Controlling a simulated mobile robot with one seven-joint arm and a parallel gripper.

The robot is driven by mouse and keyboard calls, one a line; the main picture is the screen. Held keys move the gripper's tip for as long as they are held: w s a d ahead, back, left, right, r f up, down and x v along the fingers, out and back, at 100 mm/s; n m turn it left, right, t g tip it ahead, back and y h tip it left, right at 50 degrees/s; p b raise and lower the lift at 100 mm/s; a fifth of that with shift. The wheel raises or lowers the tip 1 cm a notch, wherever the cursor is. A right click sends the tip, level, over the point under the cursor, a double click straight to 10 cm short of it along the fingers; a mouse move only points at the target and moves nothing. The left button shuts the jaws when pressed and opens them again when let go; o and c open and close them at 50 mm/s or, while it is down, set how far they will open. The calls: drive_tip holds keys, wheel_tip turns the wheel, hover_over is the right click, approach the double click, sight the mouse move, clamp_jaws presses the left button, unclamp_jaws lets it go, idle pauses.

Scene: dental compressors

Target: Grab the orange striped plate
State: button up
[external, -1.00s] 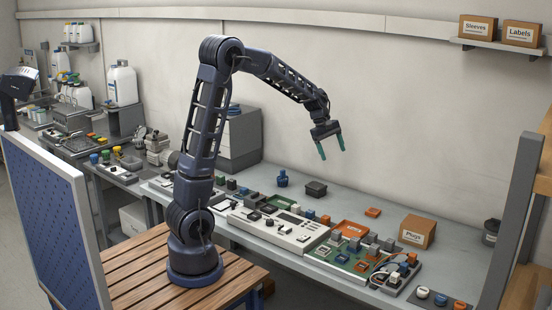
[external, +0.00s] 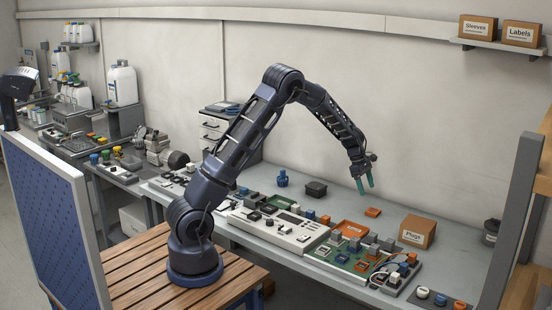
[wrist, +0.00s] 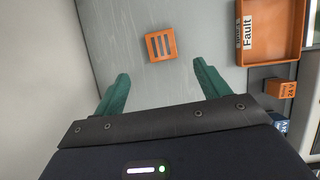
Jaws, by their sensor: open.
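The orange striped plate (external: 373,212) is a small square lying flat on the grey bench near the wall. In the wrist view the plate (wrist: 161,45) shows dark stripes and lies beyond the fingertips, roughly between their lines. My gripper (external: 365,185) is above the bench, over and slightly left of the plate, with its teal fingers pointing down. In the wrist view my gripper (wrist: 160,72) is open and empty, apart from the plate.
An orange tray labelled Fault (wrist: 242,40) lies right of the plate. A cardboard Plugs box (external: 418,231) stands to the right. A black container (external: 316,188) and a blue item (external: 282,178) stand to the left.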

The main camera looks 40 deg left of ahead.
sight(373, 211)
drive_tip(key=x, duration=1)
drive_tip(key=shift+s, duration=0.1)
drive_tip(key=c, duration=1.1)
drive_tip(key=shift+a, duration=0.1)
drive_tip(key=shift+c, duration=0.2)
drive_tip(key=shift+r, duration=0.1)
